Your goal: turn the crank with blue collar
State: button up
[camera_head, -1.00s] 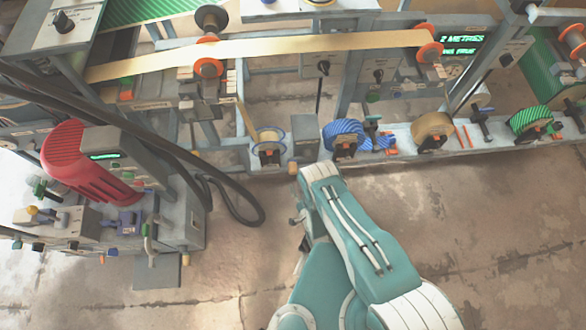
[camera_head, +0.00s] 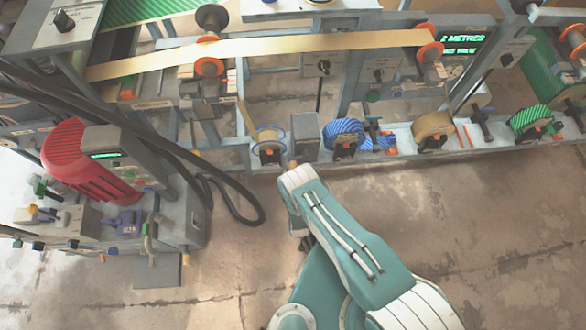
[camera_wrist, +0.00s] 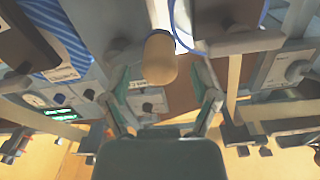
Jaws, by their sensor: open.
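A crank handle with a rounded tan knob (camera_wrist: 160,60) shows in the wrist view, between and just beyond my fingertips. A tan knob (camera_head: 293,165) also shows in the head view, just past the end of my arm. A blue curved rim (camera_wrist: 184,28) lies behind the knob in the wrist view; I cannot tell whether it is the crank's collar or the edge of a reel. My gripper (camera_wrist: 161,75) is open, with one finger on each side of the knob and gaps showing. In the head view my arm hides the fingers.
A blue-rimmed reel (camera_head: 269,142) and a grey box (camera_head: 305,137) stand close behind the knob. A blue striped roll (camera_head: 343,137) sits right of them on the bench rail. A red-covered machine (camera_head: 75,165) and a black hose (camera_head: 235,213) are at left. The front floor is clear.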

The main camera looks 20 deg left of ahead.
jog(key=shift+x, duration=1.15)
jog(key=shift+c, duration=0.4)
grip_shut()
jog(key=shift+w+r, duration=0.1)
jog(key=shift+w, duration=0.05)
